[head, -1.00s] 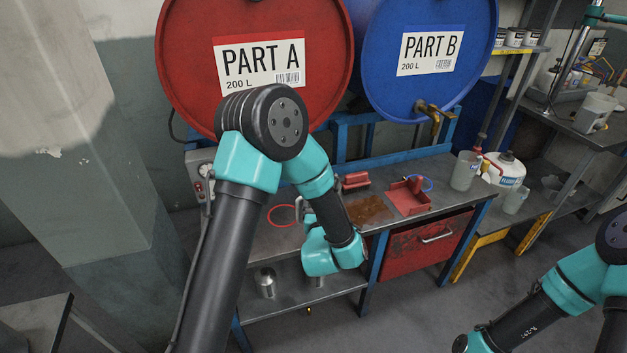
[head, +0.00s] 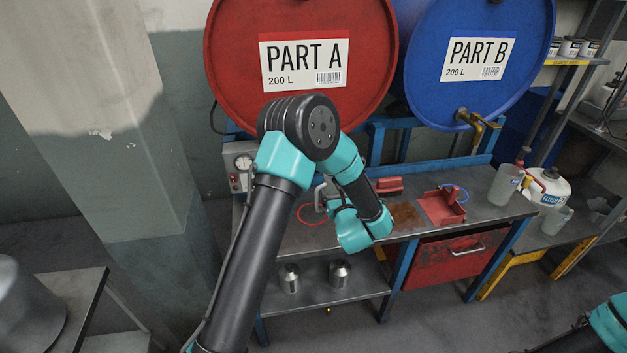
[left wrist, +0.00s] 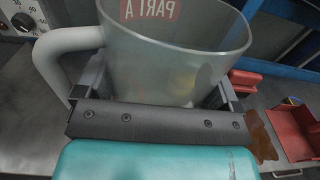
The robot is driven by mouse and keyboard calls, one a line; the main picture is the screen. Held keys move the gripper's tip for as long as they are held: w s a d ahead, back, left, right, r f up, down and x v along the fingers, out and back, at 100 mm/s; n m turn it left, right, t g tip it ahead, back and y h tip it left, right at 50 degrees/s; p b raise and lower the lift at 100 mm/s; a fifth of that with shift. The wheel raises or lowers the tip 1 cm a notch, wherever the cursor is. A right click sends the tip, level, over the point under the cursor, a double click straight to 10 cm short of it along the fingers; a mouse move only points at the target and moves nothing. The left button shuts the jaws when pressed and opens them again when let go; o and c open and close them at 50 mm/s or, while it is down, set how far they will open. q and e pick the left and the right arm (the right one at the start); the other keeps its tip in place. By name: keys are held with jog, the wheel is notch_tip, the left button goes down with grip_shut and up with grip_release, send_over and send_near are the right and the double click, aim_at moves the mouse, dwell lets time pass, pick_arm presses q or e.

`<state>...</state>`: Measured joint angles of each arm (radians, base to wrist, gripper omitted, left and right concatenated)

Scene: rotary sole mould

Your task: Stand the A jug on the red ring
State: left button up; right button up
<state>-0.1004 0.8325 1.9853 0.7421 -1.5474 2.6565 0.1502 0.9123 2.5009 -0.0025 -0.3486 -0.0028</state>
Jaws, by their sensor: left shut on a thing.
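The A jug (left wrist: 180,60) is a translucent grey jug with a red PART A label, seen mirrored through its wall in the left wrist view. My left gripper (left wrist: 155,92) is shut on the jug's body, with the handle out to the left. In the head view my left arm hides most of the jug, and only a grey part (head: 320,197) shows beside the wrist. The red ring (head: 303,220) lies on the bench top, partly covered by the jug and arm. Whether the jug touches the bench is hidden. My right gripper is out of view.
A red tray (head: 440,209) sits by a blue ring (head: 463,190) on the bench (head: 285,243), next to a brown stain (head: 404,215). Another jug (head: 504,186) stands at the bench's right end. The red drum (head: 300,100) and blue drum (head: 470,90) are behind.

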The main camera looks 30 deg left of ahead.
pick_arm(q)
jog(key=w+a+n+g+y, duration=0.1)
jog(key=a+n+g+y, duration=0.1)
jog(key=a, duration=0.3)
jog(key=w+a+f+n+g+y, duration=0.1)
jog(key=a+n+g+y, duration=0.1)
jog(key=a, duration=0.3)
jog(key=shift+w+n+g, duration=0.3)
jog(key=shift+w+g, duration=0.1)
jog(key=shift+g, duration=0.4)
jog(key=shift+a+f, duration=0.1)
jog(key=shift+f, duration=0.1)
notch_tip(320, 180, down, 7)
jog(key=shift+r, duration=0.2)
jog(key=shift+f, duration=0.6)
jog(key=o, duration=0.8)
jog(key=v, duration=1.7)
jog(key=shift+d+f, duration=0.3)
